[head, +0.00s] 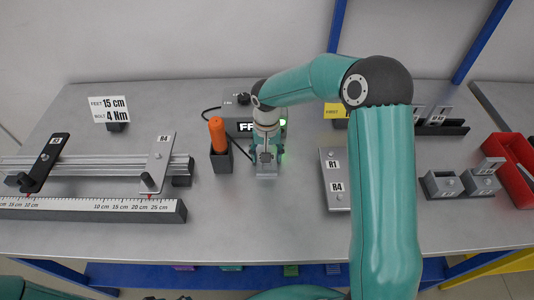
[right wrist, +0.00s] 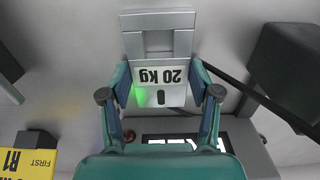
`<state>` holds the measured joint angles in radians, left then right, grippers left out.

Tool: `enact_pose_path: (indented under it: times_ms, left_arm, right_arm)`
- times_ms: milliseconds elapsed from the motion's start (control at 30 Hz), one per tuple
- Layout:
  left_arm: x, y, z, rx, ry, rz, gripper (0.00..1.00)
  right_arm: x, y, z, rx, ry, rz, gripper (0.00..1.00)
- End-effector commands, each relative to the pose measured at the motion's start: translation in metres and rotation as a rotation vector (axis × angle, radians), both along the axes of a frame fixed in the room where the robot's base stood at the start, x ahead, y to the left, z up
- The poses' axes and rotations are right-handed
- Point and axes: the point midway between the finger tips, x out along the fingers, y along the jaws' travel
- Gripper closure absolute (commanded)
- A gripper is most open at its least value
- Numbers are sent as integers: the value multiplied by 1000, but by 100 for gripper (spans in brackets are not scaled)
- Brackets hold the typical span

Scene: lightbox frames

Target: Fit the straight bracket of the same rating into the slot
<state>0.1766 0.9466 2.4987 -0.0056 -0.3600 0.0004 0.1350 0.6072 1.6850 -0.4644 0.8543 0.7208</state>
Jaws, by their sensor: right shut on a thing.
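My right gripper (head: 266,152) is shut on a silver metal bracket (head: 266,171) in the middle of the table, in front of a grey box with a lit display. In the right wrist view the bracket (right wrist: 158,48) lies between the two fingers, with "20 Kg" printed upside down and a dark oblong hole. It looks straight with a stepped far end. I cannot tell whether it touches the table or the box. More small silver brackets (head: 443,184) stand at the right, their markings too small to read. I cannot make out the slot. My left gripper is not in view.
The display box (head: 240,112) has a green light. An orange-handled tool (head: 217,133) stands in a dark holder at left. A rail with clamps (head: 100,167) and a ruler lie further left.

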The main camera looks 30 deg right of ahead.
Motion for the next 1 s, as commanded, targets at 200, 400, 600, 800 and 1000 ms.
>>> enact_pose_path:
  times_ms: [200, 400, 600, 800, 1000]
  left_arm:
    - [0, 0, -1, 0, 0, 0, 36]
    - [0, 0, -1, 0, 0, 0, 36]
    - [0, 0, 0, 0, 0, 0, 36]
    - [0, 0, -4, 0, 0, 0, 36]
    - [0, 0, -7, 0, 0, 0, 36]
  right_arm:
    - [0, 0, -1, 0, 0, 0, 13]
    - [0, 0, 0, 0, 0, 0, 13]
    - [0, 0, 4, 0, -2, 0, 13]
    - [1, 0, 31, -1, -5, 0, 13]
    - [1, -1, 72, -1, -7, -2, 13]
